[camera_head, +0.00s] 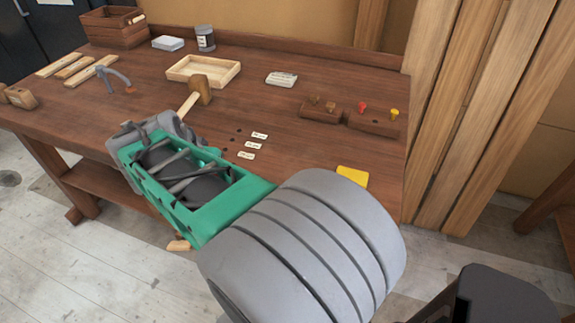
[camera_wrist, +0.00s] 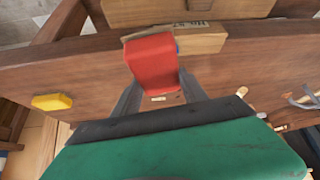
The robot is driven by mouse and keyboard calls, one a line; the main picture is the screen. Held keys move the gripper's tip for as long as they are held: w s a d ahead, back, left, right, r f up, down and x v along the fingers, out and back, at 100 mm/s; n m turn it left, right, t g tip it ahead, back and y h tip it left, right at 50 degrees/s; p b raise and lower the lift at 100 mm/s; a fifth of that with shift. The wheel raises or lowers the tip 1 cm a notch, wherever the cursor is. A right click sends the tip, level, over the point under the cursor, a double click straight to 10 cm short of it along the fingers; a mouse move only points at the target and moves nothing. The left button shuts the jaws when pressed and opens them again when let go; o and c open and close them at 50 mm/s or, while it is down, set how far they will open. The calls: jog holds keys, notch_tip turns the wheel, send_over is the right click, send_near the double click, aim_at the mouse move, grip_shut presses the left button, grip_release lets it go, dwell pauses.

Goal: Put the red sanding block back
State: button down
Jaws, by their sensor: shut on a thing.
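The red sanding block (camera_wrist: 152,62) is between the two fingers of my gripper (camera_wrist: 156,84) in the wrist view. My gripper is shut on it. The block is beside a pale wooden piece (camera_wrist: 203,42) that carries a paper label, near the dark wooden edge of the bench. I cannot tell whether the block touches this piece. In the head view my arm hides the red block and the fingertips. A yellow block (camera_head: 352,175) lies at the bench's front right, and it also shows in the wrist view (camera_wrist: 52,102).
The bench (camera_head: 300,150) holds a mallet (camera_head: 199,92), a shallow wooden tray (camera_head: 183,70), a clamp (camera_head: 115,77), a dark jar (camera_head: 205,38), a crate (camera_head: 112,30) and a rack with red and yellow pegs (camera_head: 372,123). Small labels (camera_head: 251,144) lie beside my arm. Upright planks stand at right.

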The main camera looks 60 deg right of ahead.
jog(key=s+d+r+m+g+p, duration=0.1)
jog(key=s+d+r+m+g, duration=0.25)
jog(key=s+m, duration=0.2)
jog(key=s+d+r+m+g+p, duration=0.1)
jog(key=s+d+r+m+g, duration=0.1)
jog(key=s+d+m, duration=0.3)
jog(key=shift+m+y, duration=0.25)
jog(key=shift+y, duration=0.05)
jog(key=s+d+f, duration=0.1)
jog(key=d+f, duration=0.2)
jog(key=d, duration=0.1)
jog(key=s+d+f+p, duration=0.1)
jog(key=s+d+f, duration=0.1)
jog(key=d+f, duration=0.1)
jog(key=s+d+f+p, duration=0.1)
jog(key=s+d+f, duration=0.1)
jog(key=d+f, duration=0.2)
jog(key=shift+d+f, duration=0.1)
jog(key=shift+d, duration=0.55)
notch_tip(320, 180, down, 3)
jog(key=shift+r+p, duration=0.2)
jog(key=shift+p, duration=0.5)
jog(key=shift+w+f+b, duration=0.1)
jog(key=shift+f+b, duration=0.25)
jog(key=c, duration=0.6)
grip_release()
jog(key=shift+r, duration=0.1)
